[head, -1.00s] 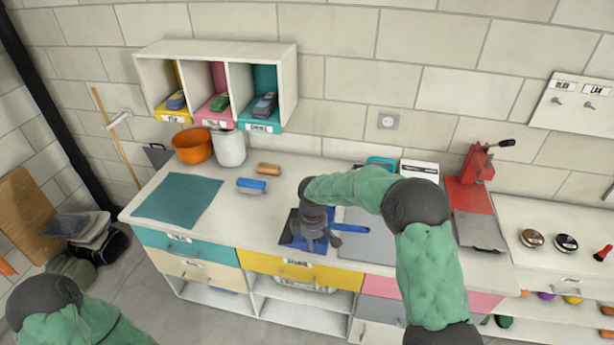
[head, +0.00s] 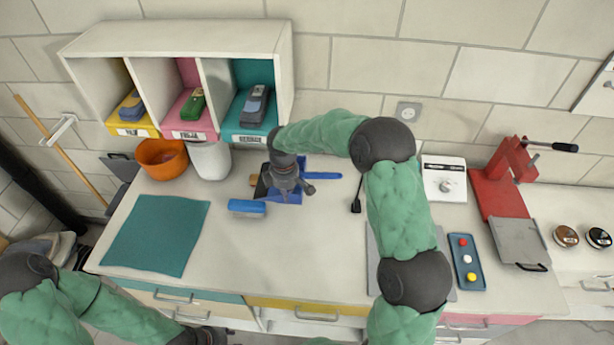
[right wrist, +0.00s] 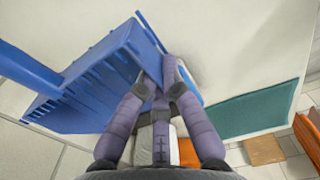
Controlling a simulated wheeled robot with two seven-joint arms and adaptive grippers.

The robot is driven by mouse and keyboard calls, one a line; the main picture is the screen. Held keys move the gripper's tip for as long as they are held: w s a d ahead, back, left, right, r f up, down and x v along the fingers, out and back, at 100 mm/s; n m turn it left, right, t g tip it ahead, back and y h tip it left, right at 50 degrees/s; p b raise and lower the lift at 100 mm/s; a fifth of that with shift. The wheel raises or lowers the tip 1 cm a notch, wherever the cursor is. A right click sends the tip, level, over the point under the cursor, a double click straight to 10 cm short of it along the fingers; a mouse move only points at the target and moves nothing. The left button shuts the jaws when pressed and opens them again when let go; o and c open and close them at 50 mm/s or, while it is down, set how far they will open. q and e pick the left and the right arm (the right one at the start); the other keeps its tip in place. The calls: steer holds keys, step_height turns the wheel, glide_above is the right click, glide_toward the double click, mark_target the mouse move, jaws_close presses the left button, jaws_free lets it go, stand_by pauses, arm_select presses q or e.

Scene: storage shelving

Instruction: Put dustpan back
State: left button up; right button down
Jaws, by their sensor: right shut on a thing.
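My right gripper (head: 285,178) is shut on a blue dustpan (head: 288,196) and holds it at the rear middle of the worktop. The blue handle (head: 322,160) sticks out to the right behind the gripper. In the right wrist view the fingers (right wrist: 158,82) close on the edge of the dustpan (right wrist: 95,85), whose comb-like teeth show. I cannot tell whether the pan touches the worktop. A blue brush (head: 247,208) lies just left of it. My left arm shows at the lower left, but its fingers are out of view.
A wall shelf (head: 175,40) with three coloured compartments hangs at the back left. An orange pot (head: 162,158) and white canister (head: 209,160) stand below it. A dark flat panel (head: 120,166) is at the worktop's left end. A red press (head: 500,180) stands right. The front middle worktop is clear.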

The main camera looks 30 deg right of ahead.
steer(key=shift+w+d+f, duration=0.1)
steer(key=shift+w+d, duration=0.15)
steer(key=shift+d, duration=0.05)
steer(key=d+f, duration=0.4)
steer(key=d, duration=0.4)
glide_above(323, 208)
steer(key=a, duration=0.1)
step_height(323, 208, down, 4)
steer(key=shift+s+a+f, duration=0.1)
steer(key=shift+d+f, duration=0.45)
steer(key=shift+f, duration=0.1)
steer(key=f, duration=0.3)
steer(key=shift+d+f, duration=0.2)
